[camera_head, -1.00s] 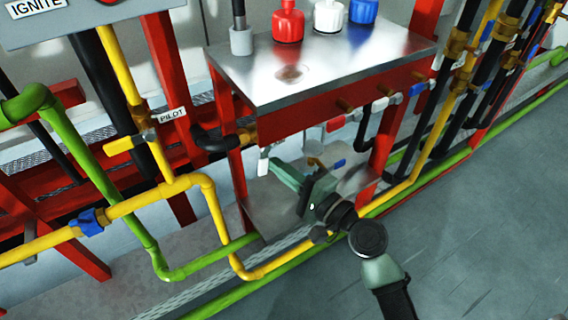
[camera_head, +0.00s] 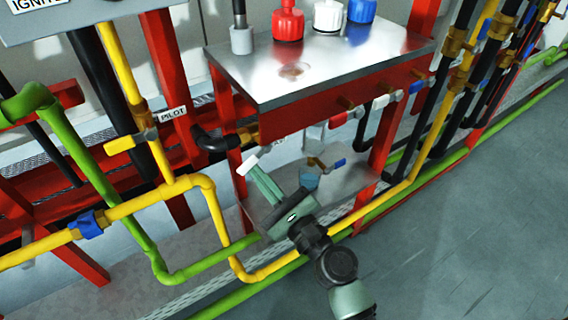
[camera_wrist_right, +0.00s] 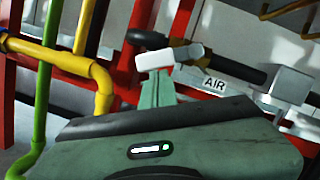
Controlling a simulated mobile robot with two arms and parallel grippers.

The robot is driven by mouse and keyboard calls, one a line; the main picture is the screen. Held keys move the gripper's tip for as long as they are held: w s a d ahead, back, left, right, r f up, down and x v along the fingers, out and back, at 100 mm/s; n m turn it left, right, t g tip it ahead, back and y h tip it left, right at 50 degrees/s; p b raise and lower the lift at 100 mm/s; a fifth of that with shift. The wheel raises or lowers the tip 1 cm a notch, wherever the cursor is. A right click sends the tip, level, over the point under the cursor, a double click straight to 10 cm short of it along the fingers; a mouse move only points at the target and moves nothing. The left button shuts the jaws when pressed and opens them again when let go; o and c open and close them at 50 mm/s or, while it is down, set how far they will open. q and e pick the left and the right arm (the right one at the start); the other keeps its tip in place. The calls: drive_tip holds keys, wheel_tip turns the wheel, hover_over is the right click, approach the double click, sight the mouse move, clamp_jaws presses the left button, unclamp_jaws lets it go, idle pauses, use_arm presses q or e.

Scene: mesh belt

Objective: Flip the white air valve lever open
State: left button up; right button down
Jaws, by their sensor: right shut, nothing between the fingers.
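The white air valve lever (camera_head: 253,160) is at the brass fitting on the left side of the red-framed metal stand. It slants down and to the left. In the right wrist view the white lever (camera_wrist_right: 156,60) sits left of the AIR label (camera_wrist_right: 214,83). My right gripper (camera_head: 252,169) has its green fingers shut with nothing between them. Its fingertips are right at the lever, below and behind its lower end, seemingly touching it. In the right wrist view the fingertips (camera_wrist_right: 157,74) are just under the lever. My left gripper is out of view.
A yellow-handled PILOT valve (camera_head: 132,142) and yellow pipe (camera_head: 212,205) stand to the left. A blue-tipped lever (camera_head: 335,163) is behind my gripper. Open floor lies at the right.

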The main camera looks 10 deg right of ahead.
sight(246, 167)
drive_tip(key=m, duration=0.1)
drive_tip(key=a+r+m, duration=0.1)
drive_tip(key=m, duration=0.1)
drive_tip(key=m+t+h, duration=0.1)
drive_tip(key=shift+s+a+r, duration=0.15)
drive_tip(key=shift+s, duration=0.1)
drive_tip(key=shift+a+r+m+p, duration=0.25)
drive_tip(key=shift+m+p, duration=0.1)
drive_tip(key=shift+m, duration=0.55)
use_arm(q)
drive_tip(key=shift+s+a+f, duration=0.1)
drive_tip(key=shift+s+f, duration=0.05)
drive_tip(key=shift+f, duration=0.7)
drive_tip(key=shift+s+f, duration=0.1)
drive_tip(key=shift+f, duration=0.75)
use_arm(e)
drive_tip(key=shift+s+a+r, duration=0.1)
drive_tip(key=shift+s+r, duration=0.05)
drive_tip(key=shift+r, duration=0.05)
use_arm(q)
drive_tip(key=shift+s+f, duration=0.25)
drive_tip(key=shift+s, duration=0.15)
use_arm(e)
drive_tip(key=shift+f, duration=0.1)
